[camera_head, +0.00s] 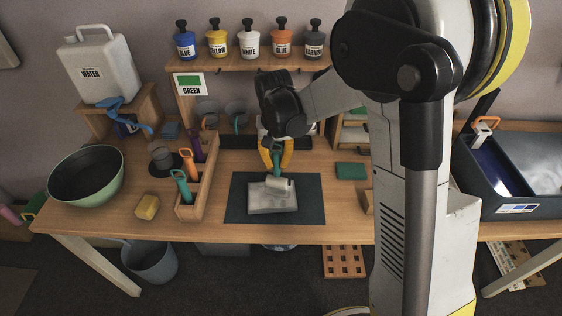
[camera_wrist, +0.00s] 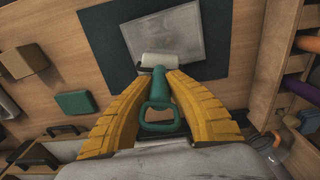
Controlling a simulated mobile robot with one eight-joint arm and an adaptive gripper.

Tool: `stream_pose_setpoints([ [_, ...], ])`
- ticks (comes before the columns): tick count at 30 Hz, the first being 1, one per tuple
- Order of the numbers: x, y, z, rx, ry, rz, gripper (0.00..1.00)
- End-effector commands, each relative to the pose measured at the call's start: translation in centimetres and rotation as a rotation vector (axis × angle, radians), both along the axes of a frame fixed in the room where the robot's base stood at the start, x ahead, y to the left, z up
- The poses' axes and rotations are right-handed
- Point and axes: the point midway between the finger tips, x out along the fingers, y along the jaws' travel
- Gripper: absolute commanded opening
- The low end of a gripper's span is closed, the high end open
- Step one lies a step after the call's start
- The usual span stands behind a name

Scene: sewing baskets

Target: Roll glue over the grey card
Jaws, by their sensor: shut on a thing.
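The grey card (camera_head: 270,203) lies on a dark mat (camera_head: 234,207) in the middle of the table. The card also shows in the wrist view (camera_wrist: 190,42). My gripper (camera_head: 275,158) is shut on the green handle (camera_wrist: 159,92) of a roller. The roller's white cylinder (camera_head: 278,185) is at the card's far edge in the head view; it also shows in the wrist view (camera_wrist: 158,60). I cannot tell whether it touches the card. Glue on the card cannot be made out.
A wooden holder (camera_head: 206,178) with coloured-handled tools stands left of the mat. A yellow sponge (camera_head: 147,207) and a green bowl (camera_head: 86,175) are further left. A green block (camera_head: 351,171) lies right of the mat. A blue-lined bin (camera_head: 495,176) is at the far right.

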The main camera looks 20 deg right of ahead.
Motion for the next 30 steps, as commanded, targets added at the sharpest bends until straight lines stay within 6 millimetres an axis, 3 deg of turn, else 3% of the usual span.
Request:
stream_pose_setpoints([
  [10,0.1,0.3,0.0,0.001,0.000,0.001,0.00],
  [30,0.9,3.8,0.1,0.000,0.000,0.000,0.00],
])
